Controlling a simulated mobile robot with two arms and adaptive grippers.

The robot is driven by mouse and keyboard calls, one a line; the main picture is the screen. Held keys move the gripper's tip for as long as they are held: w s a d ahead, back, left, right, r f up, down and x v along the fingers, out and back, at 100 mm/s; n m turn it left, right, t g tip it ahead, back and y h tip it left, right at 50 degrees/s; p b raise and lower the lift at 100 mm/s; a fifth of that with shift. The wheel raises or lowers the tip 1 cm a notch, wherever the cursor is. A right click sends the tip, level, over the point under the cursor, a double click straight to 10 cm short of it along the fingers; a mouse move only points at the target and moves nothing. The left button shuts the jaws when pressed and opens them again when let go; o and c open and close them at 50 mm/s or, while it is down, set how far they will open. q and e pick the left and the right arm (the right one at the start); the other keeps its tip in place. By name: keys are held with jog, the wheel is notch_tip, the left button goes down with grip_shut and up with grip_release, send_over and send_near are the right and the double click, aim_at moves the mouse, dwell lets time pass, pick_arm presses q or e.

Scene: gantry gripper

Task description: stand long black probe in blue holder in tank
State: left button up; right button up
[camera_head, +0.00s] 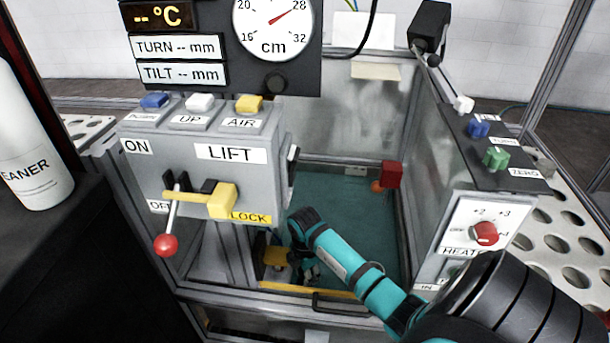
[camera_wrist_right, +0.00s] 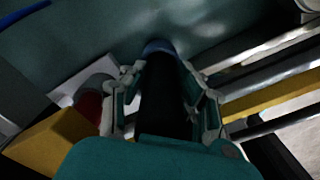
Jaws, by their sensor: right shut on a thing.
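The tank (camera_head: 340,215) holds teal liquid behind the lift panel. My right arm reaches down into its near left corner, and my right gripper (camera_head: 303,268) is low there, small and partly shadowed. In the right wrist view my right gripper (camera_wrist_right: 163,105) is shut on the long black probe (camera_wrist_right: 165,100), which runs away from the camera between the fingers. A blue rim, seemingly the blue holder (camera_wrist_right: 159,47), shows at the probe's far end. I cannot tell whether the probe is inside it or only in front of it. My left gripper is not in view.
The lift panel (camera_head: 220,150) with its red-knobbed lever stands left of the tank. A heater panel (camera_head: 472,240) stands right. A red block (camera_head: 391,174) is at the tank's far right. A yellow block (camera_wrist_right: 45,143) lies left of my gripper. A white bottle (camera_head: 30,150) stands far left.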

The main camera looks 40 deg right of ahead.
jog(key=shift+f+b, duration=0.3)
jog(key=shift+f, duration=0.3)
jog(key=o, duration=1.1)
jog(key=shift+c, duration=0.2)
jog(key=shift+r, duration=0.1)
jog(key=shift+r, duration=0.25)
notch_tip(320, 180, up, 13)
jog(key=p, duration=1.2)
jog(key=shift+f, duration=0.15)
jog(key=shift+f, duration=0.1)
